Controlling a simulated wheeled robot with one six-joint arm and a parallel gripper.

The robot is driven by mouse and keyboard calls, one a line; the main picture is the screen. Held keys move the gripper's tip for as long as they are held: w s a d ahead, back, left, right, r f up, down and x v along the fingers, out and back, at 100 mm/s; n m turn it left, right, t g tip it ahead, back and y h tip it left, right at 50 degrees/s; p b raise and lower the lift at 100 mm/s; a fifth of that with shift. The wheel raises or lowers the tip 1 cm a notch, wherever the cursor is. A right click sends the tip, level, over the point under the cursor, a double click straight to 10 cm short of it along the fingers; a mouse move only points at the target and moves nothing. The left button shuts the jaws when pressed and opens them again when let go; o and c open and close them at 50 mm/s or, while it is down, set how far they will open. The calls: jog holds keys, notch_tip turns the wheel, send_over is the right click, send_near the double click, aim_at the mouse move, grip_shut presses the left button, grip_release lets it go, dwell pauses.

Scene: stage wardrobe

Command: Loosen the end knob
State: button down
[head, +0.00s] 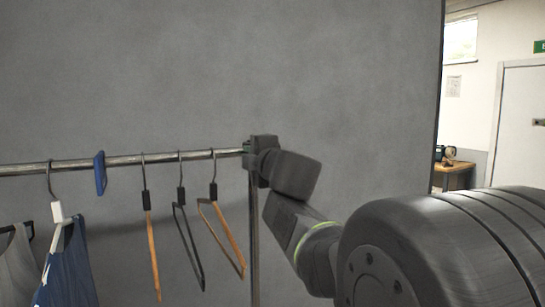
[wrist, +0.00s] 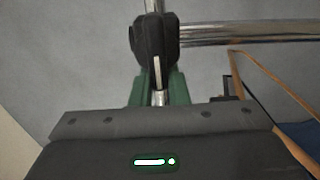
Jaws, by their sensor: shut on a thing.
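The end knob (wrist: 155,38) is a dark, rounded piece where the chrome rail meets the upright post in the wrist view. A pale, narrow strip shows on its near face. My gripper (wrist: 158,82) has its green fingers on either side of the knob's lower part and is shut on it. In the head view, my gripper (head: 262,161) is at the right end of the rail (head: 125,159), at the top of the post (head: 254,235). There my wrist and the dark housing hide most of the knob and the finger contact.
Several hangers hang from the rail left of my gripper; the nearest is a wooden one (head: 228,235). A blue divider (head: 100,174) and a starred blue garment (head: 68,270) are farther left. A grey wall panel (head: 340,70) stands behind. A side table (head: 454,177) and door are far right.

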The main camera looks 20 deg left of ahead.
jog(key=shift+w+f, duration=0.1)
jog(key=shift+f, duration=0.1)
jog(key=c, duration=1.7)
grip_release()
jog(key=o, duration=0.3)
jog(key=shift+w+d, duration=0.1)
jog(key=shift+d, duration=0.05)
jog(key=shift+o, duration=0.3)
jog(key=shift+w, duration=0.1)
jog(key=shift+r, duration=0.1)
jog(key=p+v, duration=0.2)
jog(key=v, duration=1.2)
jog(key=shift+o, duration=0.2)
